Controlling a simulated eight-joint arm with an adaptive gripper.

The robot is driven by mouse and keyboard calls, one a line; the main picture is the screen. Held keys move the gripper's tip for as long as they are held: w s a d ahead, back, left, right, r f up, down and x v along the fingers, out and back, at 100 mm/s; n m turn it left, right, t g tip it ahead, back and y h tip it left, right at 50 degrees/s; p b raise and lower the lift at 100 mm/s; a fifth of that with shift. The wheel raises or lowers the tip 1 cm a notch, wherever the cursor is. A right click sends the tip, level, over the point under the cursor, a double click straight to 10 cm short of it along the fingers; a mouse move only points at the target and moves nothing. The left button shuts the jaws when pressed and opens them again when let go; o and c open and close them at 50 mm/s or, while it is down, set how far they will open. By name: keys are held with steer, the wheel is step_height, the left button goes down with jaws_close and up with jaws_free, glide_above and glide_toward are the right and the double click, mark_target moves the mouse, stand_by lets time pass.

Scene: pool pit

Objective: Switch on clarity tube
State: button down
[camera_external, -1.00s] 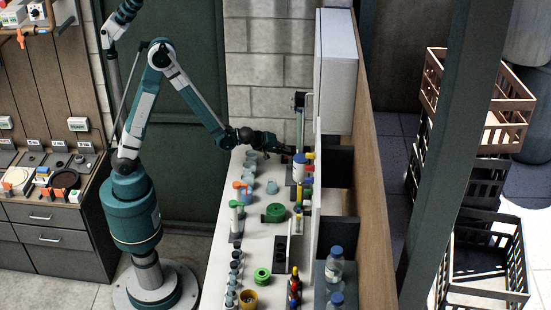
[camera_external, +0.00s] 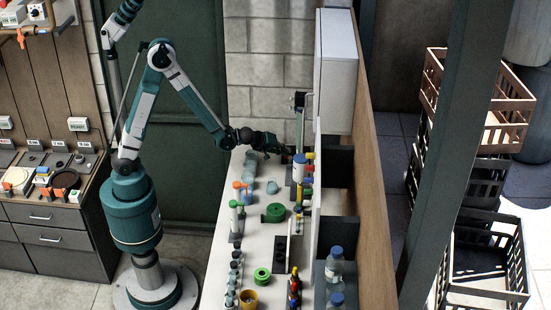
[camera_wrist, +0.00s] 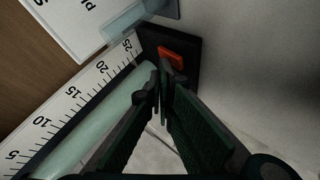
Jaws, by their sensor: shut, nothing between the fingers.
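The clarity tube is a pale, translucent tube (camera_wrist: 95,132) beside a white scale with black numbers (camera_wrist: 85,110) in the wrist view. It stands upright at the far end of the bench (camera_external: 300,128) in the external view. At the scale's high end is a black block with an orange-red rocker switch (camera_wrist: 172,58). My gripper (camera_wrist: 163,82) is shut and empty, its fingertips just below the switch in the picture. I cannot tell whether they touch it. In the external view my gripper (camera_external: 283,149) is beside the tube's lower part.
The white bench (camera_external: 252,240) holds a green valve-like part (camera_external: 274,212), a green reel (camera_external: 262,275), several small bottles and a yellow cup (camera_external: 248,299). A panel wall (camera_external: 370,240) runs along its right side. A white board with lettering (camera_wrist: 70,18) lies near the tube.

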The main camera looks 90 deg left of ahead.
steer(key=shift+r, duration=0.5)
steer(key=shift+r, duration=0.1)
steer(key=shift+s+r+p, duration=0.2)
steer(key=shift+r+p, duration=0.5)
steer(key=shift+r, duration=0.5)
steer(key=shift+s+r+p, duration=0.2)
steer(key=shift+r+p, duration=0.45)
steer(key=shift+r, duration=0.55)
